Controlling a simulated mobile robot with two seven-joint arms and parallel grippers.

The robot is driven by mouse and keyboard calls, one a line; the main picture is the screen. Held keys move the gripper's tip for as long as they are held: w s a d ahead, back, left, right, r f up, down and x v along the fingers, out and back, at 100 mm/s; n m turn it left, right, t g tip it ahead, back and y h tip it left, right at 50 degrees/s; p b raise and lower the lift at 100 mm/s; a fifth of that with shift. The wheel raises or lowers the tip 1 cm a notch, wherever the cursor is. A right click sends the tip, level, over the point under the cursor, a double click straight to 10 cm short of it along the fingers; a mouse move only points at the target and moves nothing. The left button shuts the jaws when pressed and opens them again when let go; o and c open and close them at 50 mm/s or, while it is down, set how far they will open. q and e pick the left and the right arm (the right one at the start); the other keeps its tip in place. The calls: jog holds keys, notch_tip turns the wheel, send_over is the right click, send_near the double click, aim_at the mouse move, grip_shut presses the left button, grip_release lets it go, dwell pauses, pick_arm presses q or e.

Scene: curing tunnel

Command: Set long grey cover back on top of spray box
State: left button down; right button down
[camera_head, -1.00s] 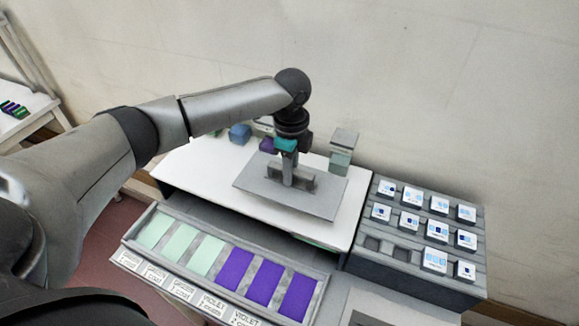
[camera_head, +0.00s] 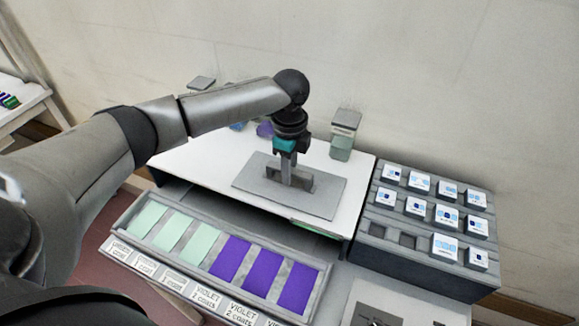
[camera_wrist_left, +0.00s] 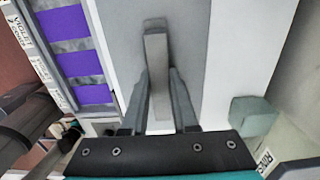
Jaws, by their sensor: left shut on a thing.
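The long grey cover (camera_head: 315,198) is a flat grey plate with a raised bar handle (camera_wrist_left: 157,75). It lies level over the white top of the spray box (camera_head: 200,165); I cannot tell whether it touches that surface. My left gripper (camera_head: 291,181) points down at the middle of the cover and is shut on its handle. In the left wrist view, the gripper's two fingers (camera_wrist_left: 157,95) stand on either side of the handle bar, with the grey plate (camera_wrist_left: 190,50) beyond. The right gripper is not in view.
A tray (camera_head: 120,240) of pale green and violet sample cards lies in front. A grey rack (camera_head: 400,257) with labelled blocks stands at the right. A lidded green jar (camera_head: 342,143) is behind the cover; it also shows in the left wrist view (camera_wrist_left: 252,115). Purple and blue jars are partly hidden behind my arm.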

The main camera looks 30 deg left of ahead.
pick_arm(q)
jog(key=shift+f, duration=0.3)
dwell(0.5)
jog(key=c, duration=0.6)
grip_release()
notch_tip(320, 180, up, 15)
jog(key=shift+r+p, duration=0.15)
jog(key=shift+p, duration=0.2)
jog(key=shift+s, duration=0.1)
